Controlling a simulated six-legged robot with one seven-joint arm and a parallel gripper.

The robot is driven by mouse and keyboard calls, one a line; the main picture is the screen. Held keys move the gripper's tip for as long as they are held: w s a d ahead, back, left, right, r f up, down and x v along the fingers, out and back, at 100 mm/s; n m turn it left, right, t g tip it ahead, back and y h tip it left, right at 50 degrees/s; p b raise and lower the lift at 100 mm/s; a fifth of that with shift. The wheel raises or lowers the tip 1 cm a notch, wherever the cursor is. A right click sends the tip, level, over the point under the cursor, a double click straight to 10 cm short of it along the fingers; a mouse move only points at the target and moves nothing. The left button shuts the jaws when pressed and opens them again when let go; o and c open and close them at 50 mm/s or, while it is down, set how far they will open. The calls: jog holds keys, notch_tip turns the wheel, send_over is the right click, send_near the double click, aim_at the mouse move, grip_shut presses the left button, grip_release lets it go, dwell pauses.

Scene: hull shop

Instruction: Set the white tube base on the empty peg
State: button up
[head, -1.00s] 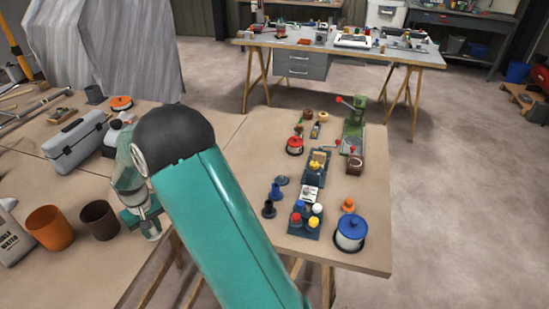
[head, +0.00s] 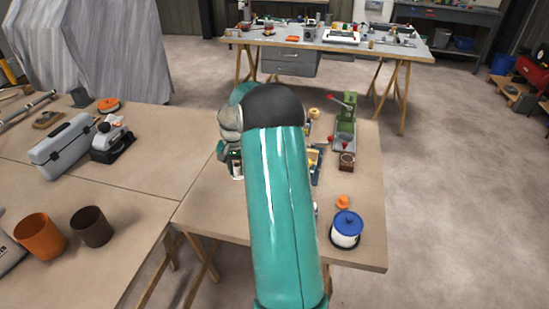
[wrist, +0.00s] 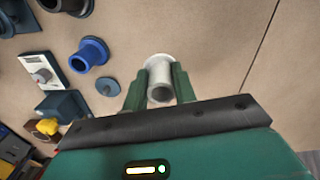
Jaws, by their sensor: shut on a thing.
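My gripper (wrist: 159,88) is shut on the white tube base (wrist: 160,65). In the wrist view its pale flange lies beyond the green fingers, and its open round end faces the camera. In the head view my gripper (head: 237,165) is over the left part of the front table, mostly behind my arm, with a bit of the white piece under it. In the wrist view a white plate with a short grey peg-like knob (wrist: 41,76) lies to the left, apart from the held piece. I cannot tell whether this is the empty peg. My arm hides much of the table's middle.
A blue flanged tube (wrist: 90,54) and a grey disc (wrist: 108,87) lie left of my gripper. A blue-lidded pot (head: 346,230), an orange piece (head: 343,201) and a green press (head: 344,125) stand on the table's right side. Bare tabletop (wrist: 225,45) lies right of my gripper.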

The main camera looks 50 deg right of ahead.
jog(key=s+d+m, duration=0.1)
jog(key=s+d, duration=0.1)
jog(key=d, duration=0.1)
jog(key=s+d+r+m, duration=0.1)
jog(key=s+d, duration=0.2)
jog(key=d, duration=0.1)
jog(key=s+d+m, duration=0.1)
jog(key=s+d, duration=0.1)
jog(key=d, duration=0.2)
jog(key=shift+s+r+m, duration=0.15)
jog(key=shift+s+m, duration=0.15)
jog(key=shift+s, duration=0.1)
jog(key=shift+f, duration=2.9)
jog(key=shift+f, duration=0.55)
jog(key=o, duration=0.7)
jog(key=shift+o, duration=0.2)
notch_tip(320, 180, up, 11)
